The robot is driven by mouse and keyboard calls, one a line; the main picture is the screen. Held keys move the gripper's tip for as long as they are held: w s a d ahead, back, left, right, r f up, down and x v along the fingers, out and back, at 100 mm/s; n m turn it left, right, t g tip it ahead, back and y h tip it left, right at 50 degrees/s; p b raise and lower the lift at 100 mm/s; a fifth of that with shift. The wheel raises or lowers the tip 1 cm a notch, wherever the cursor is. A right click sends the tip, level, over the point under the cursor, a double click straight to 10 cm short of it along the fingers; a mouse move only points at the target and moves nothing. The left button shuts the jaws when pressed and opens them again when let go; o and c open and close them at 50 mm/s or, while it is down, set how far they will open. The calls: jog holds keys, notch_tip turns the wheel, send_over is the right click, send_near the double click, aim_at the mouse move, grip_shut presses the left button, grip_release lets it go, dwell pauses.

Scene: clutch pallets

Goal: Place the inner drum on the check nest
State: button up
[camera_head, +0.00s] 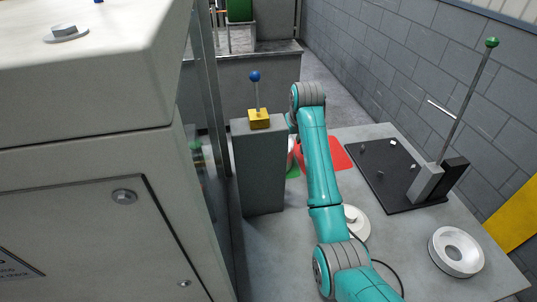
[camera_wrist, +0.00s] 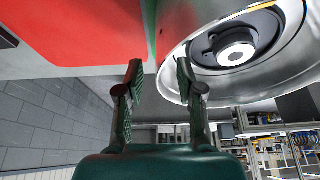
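In the wrist view a silver round drum (camera_wrist: 275,75) with a dark inside and pale hub fills the upper right; it may be the inner drum. My gripper (camera_wrist: 159,66) has its two dark fingers apart. The drum's rim shows between the fingertips, with the right finger overlapping the drum in the picture. I cannot tell whether they touch. In the head view my arm hides my gripper and most of what is there. I cannot tell for sure which thing is the check nest; a white disc with a raised hub (camera_head: 362,227) lies partly behind my arm.
On the bench are a red patch (camera_head: 340,157), a green patch (camera_head: 293,171), a black board (camera_head: 380,181) with small posts and a tall green-tipped rod (camera_head: 468,100), and a white ring (camera_head: 435,249). A grey pedestal (camera_head: 260,170) and large pale cabinet (camera_head: 85,210) stand left.

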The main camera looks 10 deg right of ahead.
grip_shut()
jog(key=shift+w+r, duration=0.1)
jog(key=shift+r, duration=0.1)
jog(key=shift+r, duration=0.1)
jog(key=shift+r, duration=0.3)
notch_tip(320, 180, up, 9)
